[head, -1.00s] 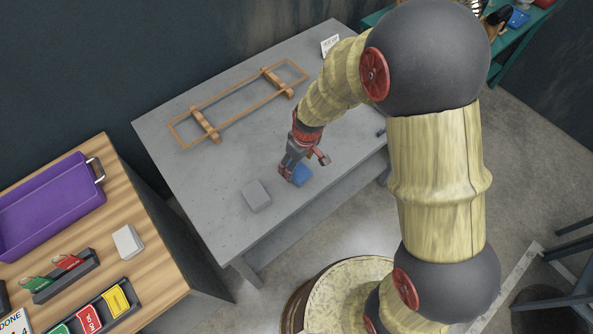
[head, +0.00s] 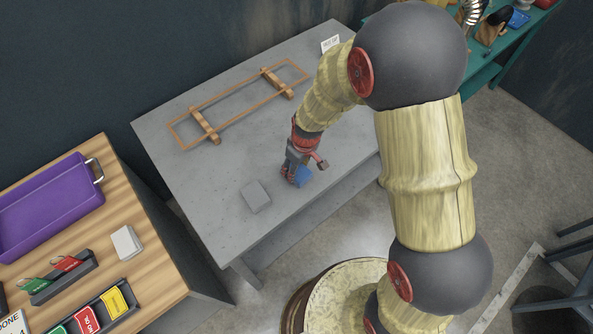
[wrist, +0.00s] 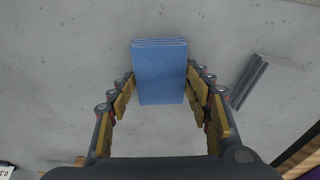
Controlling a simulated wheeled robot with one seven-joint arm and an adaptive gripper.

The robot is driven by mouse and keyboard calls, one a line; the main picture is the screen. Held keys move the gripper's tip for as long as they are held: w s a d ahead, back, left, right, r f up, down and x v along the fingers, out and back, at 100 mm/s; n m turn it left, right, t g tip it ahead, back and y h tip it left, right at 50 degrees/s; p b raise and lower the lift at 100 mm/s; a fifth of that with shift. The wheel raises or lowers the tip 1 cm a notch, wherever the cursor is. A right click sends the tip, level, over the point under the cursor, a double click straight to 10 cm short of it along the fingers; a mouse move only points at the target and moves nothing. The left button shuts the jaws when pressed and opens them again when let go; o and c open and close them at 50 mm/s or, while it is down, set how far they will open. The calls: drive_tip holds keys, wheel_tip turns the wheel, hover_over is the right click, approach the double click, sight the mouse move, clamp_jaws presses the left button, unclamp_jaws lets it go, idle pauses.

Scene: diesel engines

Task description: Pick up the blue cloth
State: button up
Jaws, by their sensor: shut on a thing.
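The blue cloth (wrist: 160,72) is a folded, layered pad between my gripper's two yellow-padded fingers in the wrist view. In the head view the cloth (head: 301,178) shows at my gripper (head: 297,172), near the front edge of the grey table (head: 215,172), partly hidden by the fingers. My gripper also shows in the wrist view (wrist: 159,88), shut on the cloth with a finger at each side. I cannot tell whether the cloth still touches the table.
A grey block (head: 256,196) lies left of my gripper, also in the wrist view (wrist: 250,80). A wooden frame (head: 238,103) lies at the back of the table. A wooden-topped table (head: 150,205) at left holds a purple tray (head: 45,205) and a white block (head: 127,242).

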drive_tip(key=c, duration=0.5)
drive_tip(key=shift+o, duration=0.2)
drive_tip(key=shift+r, duration=0.6)
wheel_tip(320, 180, up, 2)
drive_tip(key=shift+w+r+p, duration=0.1)
drive_tip(key=shift+r+p, duration=0.1)
drive_tip(key=shift+p, duration=0.3)
drive_tip(key=s+d+r, duration=0.1)
drive_tip(key=s+r, duration=0.1)
drive_tip(key=r, duration=0.1)
drive_tip(key=s+d+r+p, duration=0.1)
drive_tip(key=r, duration=0.1)
drive_tip(key=shift+s+d, duration=0.3)
drive_tip(key=s+d+r+p, duration=0.1)
drive_tip(key=s+d+r, duration=0.3)
drive_tip(key=s, duration=0.4)
drive_tip(key=shift+d+r, duration=0.2)
drive_tip(key=shift+d, duration=0.6)
